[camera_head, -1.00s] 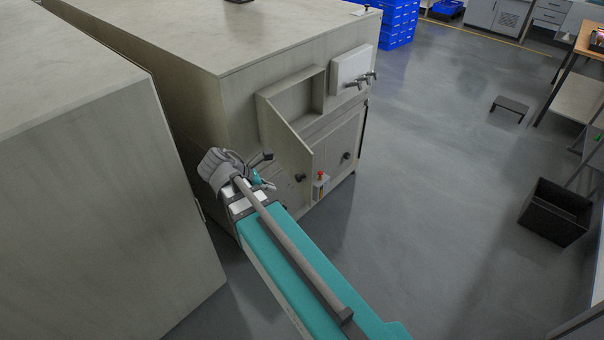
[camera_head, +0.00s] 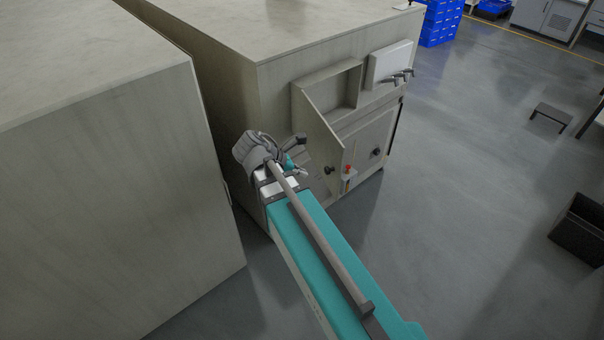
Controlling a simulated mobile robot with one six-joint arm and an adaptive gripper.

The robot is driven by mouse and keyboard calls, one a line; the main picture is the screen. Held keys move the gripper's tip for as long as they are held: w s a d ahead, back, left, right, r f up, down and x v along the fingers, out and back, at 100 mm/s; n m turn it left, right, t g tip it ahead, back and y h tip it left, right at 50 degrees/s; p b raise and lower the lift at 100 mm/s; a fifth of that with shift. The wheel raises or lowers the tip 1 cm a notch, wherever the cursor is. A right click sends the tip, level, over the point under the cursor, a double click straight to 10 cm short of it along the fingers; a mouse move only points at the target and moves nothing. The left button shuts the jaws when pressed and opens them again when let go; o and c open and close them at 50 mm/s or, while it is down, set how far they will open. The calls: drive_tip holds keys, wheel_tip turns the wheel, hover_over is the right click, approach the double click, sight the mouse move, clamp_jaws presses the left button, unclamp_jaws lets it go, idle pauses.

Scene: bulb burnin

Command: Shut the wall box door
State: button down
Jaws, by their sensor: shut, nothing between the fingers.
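The wall box (camera_head: 343,86) is an open, shallow recess on the front of the large beige cabinet. A dark round knob (camera_head: 330,170) shows near the door's lower free edge. My gripper (camera_head: 299,140) is at the end of my teal arm, left of the door's free edge and in front of its face in the picture. It is shut and holds nothing. My wrist hides part of the door's lower area, and I cannot tell whether the gripper touches the door.
A white panel with grey taps (camera_head: 388,66) is right of the box. A small control with a red button (camera_head: 348,178) sits below. A second beige block (camera_head: 110,180) stands close on the left. Floor is clear to the right, up to a black bin (camera_head: 580,228) and low stool (camera_head: 550,117).

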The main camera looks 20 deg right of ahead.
drive_tip(key=b+x, duration=0.1)
drive_tip(key=x, duration=0.1)
drive_tip(key=b, duration=0.5)
approach(338, 180)
drive_tip(key=shift+x, duration=3.35)
